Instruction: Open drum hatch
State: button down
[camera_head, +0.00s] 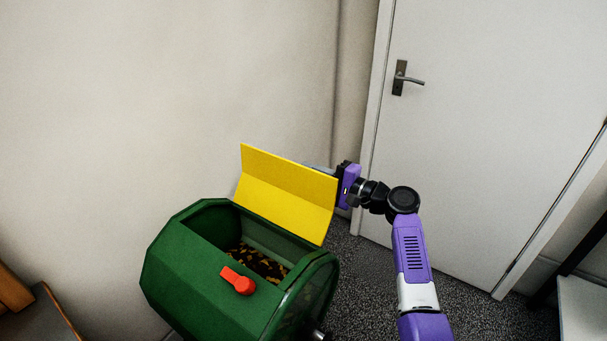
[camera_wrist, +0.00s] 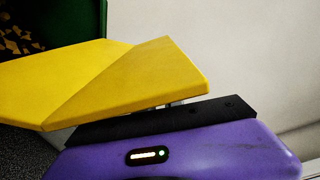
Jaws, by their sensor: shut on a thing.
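The green drum (camera_head: 190,275) stands at the lower left in the head view. Its yellow hatch (camera_head: 285,200) is swung up and stands open at the drum's back edge. The opening shows dark and yellowish bits inside. A red latch handle (camera_head: 238,281) sits on the drum's front. My purple and black gripper (camera_head: 333,180) is at the hatch's right side, its fingers mostly hidden behind the panel. In the wrist view the hatch (camera_wrist: 120,85) lies right across the black finger base, and the fingertips are hidden. My gripper is shut on the hatch.
A plain wall rises behind the drum. A closed white door (camera_head: 470,130) with a dark handle (camera_head: 402,80) stands behind my arm. Brown wooden furniture (camera_head: 38,318) is at the lower left, and a light surface (camera_head: 582,306) at the lower right. Dark speckled floor lies between.

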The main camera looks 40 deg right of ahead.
jog(key=shift+w+d+f+m, duration=0.15)
jog(key=shift+d+f+m, duration=0.3)
jog(key=shift+d+m, duration=0.1)
jog(key=shift+w+d+f+m, duration=0.15)
jog(key=shift+d+f+m, duration=0.3)
jog(key=shift+d, duration=0.05)
jog(key=c, duration=1.5)
grip_release()
jog(key=shift+v, duration=3.9)
